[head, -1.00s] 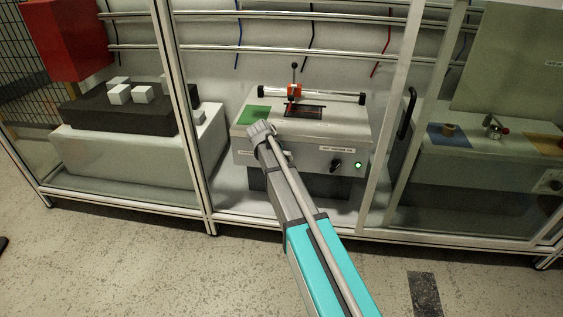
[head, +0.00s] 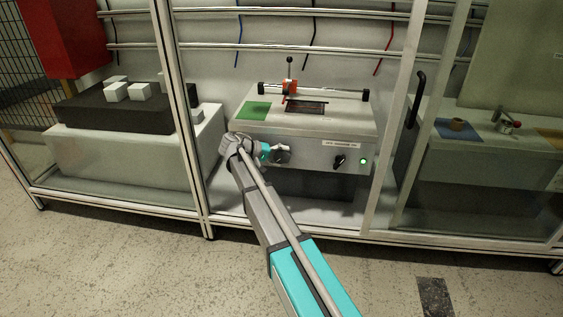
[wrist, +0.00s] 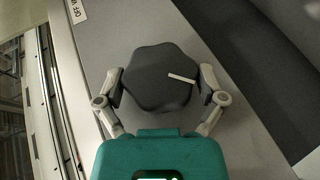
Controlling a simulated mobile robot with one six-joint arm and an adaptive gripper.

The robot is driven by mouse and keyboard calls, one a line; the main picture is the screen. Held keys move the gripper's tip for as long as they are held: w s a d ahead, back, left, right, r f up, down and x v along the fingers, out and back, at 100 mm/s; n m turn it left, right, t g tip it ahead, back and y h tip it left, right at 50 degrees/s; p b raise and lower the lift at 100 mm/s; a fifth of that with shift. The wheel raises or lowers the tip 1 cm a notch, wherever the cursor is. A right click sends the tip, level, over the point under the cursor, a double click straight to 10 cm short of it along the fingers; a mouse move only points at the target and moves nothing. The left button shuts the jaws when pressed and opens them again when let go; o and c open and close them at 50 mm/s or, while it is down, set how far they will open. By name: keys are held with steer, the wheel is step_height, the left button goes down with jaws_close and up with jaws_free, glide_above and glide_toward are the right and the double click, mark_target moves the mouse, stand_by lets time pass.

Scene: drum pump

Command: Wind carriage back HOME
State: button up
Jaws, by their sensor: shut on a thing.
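The carriage (head: 290,87) is a small red block with a black-tipped lever, on a horizontal rail (head: 330,91) across the top of the grey machine (head: 315,125). It sits left of the rail's middle. A dark lobed knob (head: 283,155) is on the machine's front face, left of centre. In the wrist view the knob (wrist: 158,75) shows a white pointer line towards the right. My gripper (wrist: 162,87) is shut on the knob, one finger on each side. In the head view my gripper (head: 269,153) partly hides the knob.
A green patch (head: 255,111) and a dark slot (head: 306,107) lie on the machine's top. Frame posts (head: 183,110) stand on both sides.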

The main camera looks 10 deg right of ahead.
stand_by(0.4)
steer(key=o, duration=0.8)
steer(key=shift+r+p, duration=0.15)
steer(key=shift+p, duration=0.45)
